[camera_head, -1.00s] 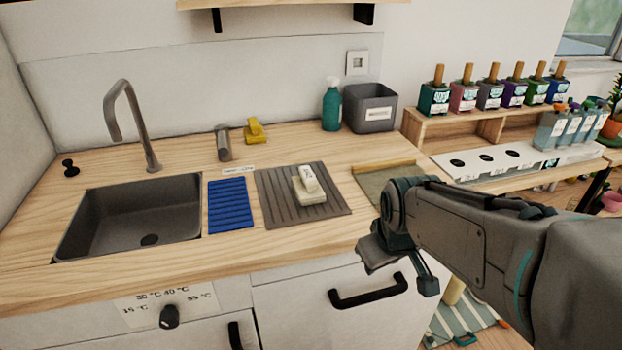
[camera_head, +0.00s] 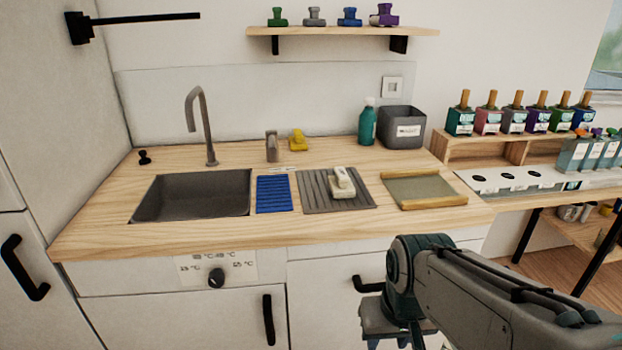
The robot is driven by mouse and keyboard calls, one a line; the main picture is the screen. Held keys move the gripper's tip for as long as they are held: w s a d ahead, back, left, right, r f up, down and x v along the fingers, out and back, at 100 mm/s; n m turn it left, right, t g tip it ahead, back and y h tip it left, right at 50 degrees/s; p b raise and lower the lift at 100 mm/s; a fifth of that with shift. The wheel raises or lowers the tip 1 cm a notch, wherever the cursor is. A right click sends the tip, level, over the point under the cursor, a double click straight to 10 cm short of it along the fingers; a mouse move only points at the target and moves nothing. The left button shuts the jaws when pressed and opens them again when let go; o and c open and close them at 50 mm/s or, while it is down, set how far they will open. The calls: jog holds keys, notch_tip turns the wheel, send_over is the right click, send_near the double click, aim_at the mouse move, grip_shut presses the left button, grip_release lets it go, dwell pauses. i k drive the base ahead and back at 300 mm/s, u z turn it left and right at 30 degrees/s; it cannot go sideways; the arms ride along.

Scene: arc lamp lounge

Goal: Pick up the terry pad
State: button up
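A cream block with a raised white top (camera_head: 342,182) lies on the grey ribbed mat (camera_head: 318,204) right of the sink. It looks most like the terry pad, but its cloth texture is too small to make out. A yellow piece of similar shape (camera_head: 298,141) stands at the back of the counter. Similar green, grey, blue and purple pieces sit on the wall shelf. My gripper (camera_head: 396,338) is at the bottom edge, in front of the cabinet and below the counter top, well apart from the block. Its fingertips are cut off, and nothing held shows.
The sink (camera_head: 192,196) with its tap is on the left, beside a blue ribbed mat (camera_head: 273,194). A wood-edged tray (camera_head: 428,203), a grey bin (camera_head: 401,128) and a teal bottle (camera_head: 367,124) stand to the right. Cabinet handles stick out below the counter.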

aim_at(340, 185)
jog(key=u, duration=1.1)
jog(key=i, duration=0.85)
jog(key=z, duration=1.55)
